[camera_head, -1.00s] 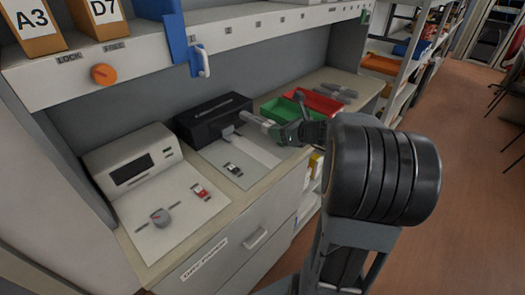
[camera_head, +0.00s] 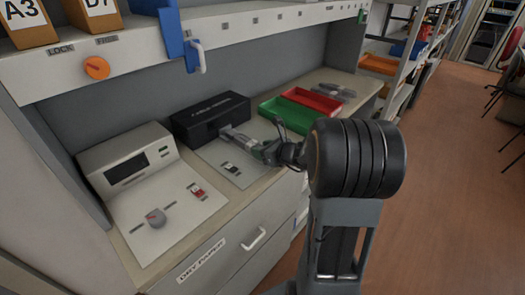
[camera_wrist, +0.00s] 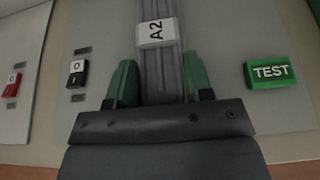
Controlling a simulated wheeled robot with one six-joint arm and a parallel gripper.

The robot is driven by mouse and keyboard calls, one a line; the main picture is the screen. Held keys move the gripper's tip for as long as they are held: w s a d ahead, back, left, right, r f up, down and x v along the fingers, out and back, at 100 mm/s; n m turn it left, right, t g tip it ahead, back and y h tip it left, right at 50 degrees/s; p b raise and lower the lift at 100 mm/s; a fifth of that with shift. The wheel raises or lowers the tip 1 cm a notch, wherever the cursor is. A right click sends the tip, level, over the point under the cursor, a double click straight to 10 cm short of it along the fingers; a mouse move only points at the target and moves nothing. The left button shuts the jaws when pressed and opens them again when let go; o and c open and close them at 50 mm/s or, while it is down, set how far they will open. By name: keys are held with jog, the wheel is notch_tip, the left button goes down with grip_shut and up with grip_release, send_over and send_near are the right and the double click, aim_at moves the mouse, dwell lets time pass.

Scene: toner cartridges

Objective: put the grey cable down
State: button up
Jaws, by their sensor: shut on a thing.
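A long grey ribbed piece with a white A2 label (camera_wrist: 158,33) is between the green fingers of my gripper (camera_wrist: 160,85) in the wrist view. It looks like a stiff bar or cartridge, and I see no clear cable. In the head view the grey piece (camera_head: 236,137) reaches from my gripper (camera_head: 266,152) toward the front of the black box (camera_head: 212,115), over the pale panel (camera_head: 215,155). I cannot tell whether its far end is inside the box. My gripper is shut on it, low over the counter's front half.
Green (camera_head: 285,115) and red (camera_head: 312,99) trays stand behind my gripper, with grey pieces (camera_head: 336,90) beyond. A rocker switch (camera_head: 231,168) and a green TEST button (camera_wrist: 270,72) flank the held piece. A grey console (camera_head: 125,160) stands left. Shelf overhead.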

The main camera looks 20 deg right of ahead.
jog(key=shift+f, duration=0.1)
jog(key=o, duration=0.6)
jog(key=shift+f, duration=0.1)
jog(key=shift+c, duration=0.2)
jog(key=o, duration=0.5)
jog(key=shift+c, duration=0.2)
